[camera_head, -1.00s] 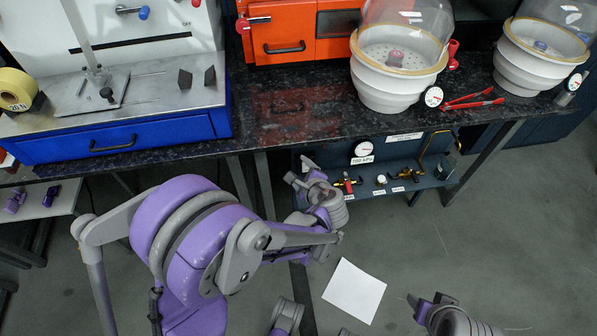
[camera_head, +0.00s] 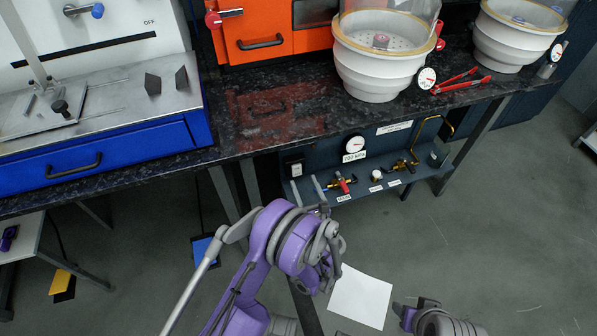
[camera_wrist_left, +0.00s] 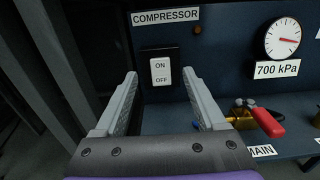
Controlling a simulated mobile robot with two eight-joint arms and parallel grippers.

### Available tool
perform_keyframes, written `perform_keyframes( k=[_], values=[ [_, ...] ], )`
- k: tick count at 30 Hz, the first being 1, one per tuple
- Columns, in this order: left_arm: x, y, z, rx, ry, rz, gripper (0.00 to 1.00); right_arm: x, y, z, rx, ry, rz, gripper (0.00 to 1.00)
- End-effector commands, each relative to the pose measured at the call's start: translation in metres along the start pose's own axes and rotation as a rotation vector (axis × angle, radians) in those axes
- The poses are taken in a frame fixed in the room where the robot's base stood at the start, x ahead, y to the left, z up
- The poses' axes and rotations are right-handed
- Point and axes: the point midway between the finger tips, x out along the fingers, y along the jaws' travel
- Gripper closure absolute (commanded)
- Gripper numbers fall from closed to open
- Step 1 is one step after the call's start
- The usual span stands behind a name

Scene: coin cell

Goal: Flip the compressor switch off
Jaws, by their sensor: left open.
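The compressor switch (camera_wrist_left: 161,72) is a white rocker on a dark plate, marked ON above OFF, under the COMPRESSOR label (camera_wrist_left: 165,16). I cannot tell which half is pressed. It also shows in the head view (camera_head: 296,170) as a small pale patch on the blue panel under the bench. My left gripper (camera_wrist_left: 162,82) is open and empty; its fingers frame the switch from left and right in the wrist view, with no clear contact. In the head view its fingertips (camera_head: 306,189) are just below the switch. My right gripper (camera_head: 415,309) is low at the lower right, away from the panel.
Right of the switch, a 700 kPa gauge (camera_wrist_left: 283,38) and a red-handled valve (camera_wrist_left: 268,122) are close by. The valve stands on the panel's shelf (camera_head: 400,178). The black bench top (camera_head: 235,125) overhangs above. A white sheet (camera_head: 360,297) lies on the floor.

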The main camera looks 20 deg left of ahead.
Motion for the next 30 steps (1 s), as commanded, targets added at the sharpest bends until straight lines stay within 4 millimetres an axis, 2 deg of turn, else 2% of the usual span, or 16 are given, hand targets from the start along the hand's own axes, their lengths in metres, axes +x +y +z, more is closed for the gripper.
perform_keyframes(
  k=[3, 9, 13, 21, 23, 30],
  values=[
    [0.024, 0.001, 0.000, 0.001, 0.000, 0.003, 0.28, 0.002, 0.000, 0.001, 0.000, -0.001, 0.000, 0.45],
    [0.051, 0.000, 0.000, -0.001, 0.001, 0.000, 0.28, 0.004, 0.000, 0.001, 0.000, -0.001, 0.000, 0.45],
    [0.059, 0.001, 0.000, -0.002, 0.001, 0.001, 0.28, 0.004, 0.000, 0.001, 0.000, -0.001, 0.000, 0.45],
    [0.060, 0.000, 0.000, -0.002, 0.001, 0.000, 0.28, 0.004, 0.000, 0.001, 0.000, -0.001, 0.000, 0.45],
    [0.060, 0.000, 0.000, -0.002, 0.001, 0.000, 0.35, 0.004, 0.000, 0.001, 0.000, -0.001, 0.000, 0.45],
    [0.060, 0.000, 0.000, -0.002, 0.001, 0.000, 0.78, 0.004, 0.000, 0.001, 0.000, -0.001, 0.000, 0.45]
  ],
)
